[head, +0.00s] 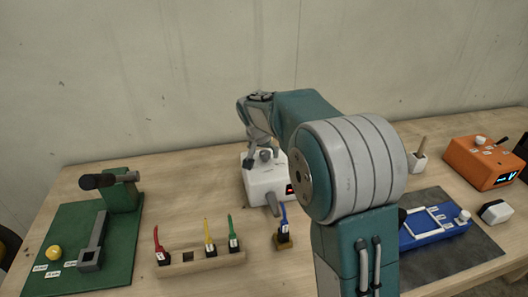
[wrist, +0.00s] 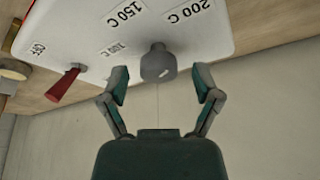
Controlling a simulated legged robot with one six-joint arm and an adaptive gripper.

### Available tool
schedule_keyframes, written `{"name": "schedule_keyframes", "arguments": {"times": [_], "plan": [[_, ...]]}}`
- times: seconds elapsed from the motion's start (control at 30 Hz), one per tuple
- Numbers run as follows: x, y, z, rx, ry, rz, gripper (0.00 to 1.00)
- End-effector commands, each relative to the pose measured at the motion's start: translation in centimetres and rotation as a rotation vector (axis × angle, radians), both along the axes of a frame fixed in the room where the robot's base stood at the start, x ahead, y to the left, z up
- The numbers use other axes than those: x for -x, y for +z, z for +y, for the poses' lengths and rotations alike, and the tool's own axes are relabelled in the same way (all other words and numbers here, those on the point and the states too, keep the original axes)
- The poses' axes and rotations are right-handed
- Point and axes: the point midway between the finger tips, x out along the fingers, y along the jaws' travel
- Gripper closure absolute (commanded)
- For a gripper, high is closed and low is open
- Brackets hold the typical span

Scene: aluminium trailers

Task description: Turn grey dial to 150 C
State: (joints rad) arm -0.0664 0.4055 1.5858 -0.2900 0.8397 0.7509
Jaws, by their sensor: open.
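A white box (head: 262,184) stands on the table near the wall. It carries the grey dial (wrist: 158,66), with labels OFF, 100 C, 150 C (wrist: 125,13) and 200 C (wrist: 188,11) in the wrist view. The dial's narrow end points up in that view, towards the gap between 150 C and 200 C. Its exact setting I cannot tell. My gripper (wrist: 162,80) is open, with one finger on each side of the dial and visible gaps between. In the head view my gripper is above the box, partly hidden by my arm.
A red handle (wrist: 64,85) sticks out at the box's edge in the wrist view. A wooden holder (head: 200,264) with coloured tools stands in front left. A green mat with a vice (head: 93,243) lies left. A blue device (head: 435,228) and an orange box (head: 482,163) stand right.

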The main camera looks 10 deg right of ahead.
Motion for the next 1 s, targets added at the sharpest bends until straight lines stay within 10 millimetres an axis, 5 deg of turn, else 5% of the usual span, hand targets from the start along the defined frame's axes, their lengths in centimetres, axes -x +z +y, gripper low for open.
{"name": "schedule_keyframes", "arguments": {"times": [0.1, 0.13, 0.3, 1.0], "plan": [[0.0, 0.02, 0.0, 0.0, 0.0, 0.0, 0.19], [0.0, 0.03, 0.0, 0.0, 0.0, 0.0, 0.28], [0.0, 0.04, 0.01, 0.0, 0.0, 0.0, 1.0], [0.03, -0.06, -0.1, -0.002, 0.205, 0.0, 1.0]]}}
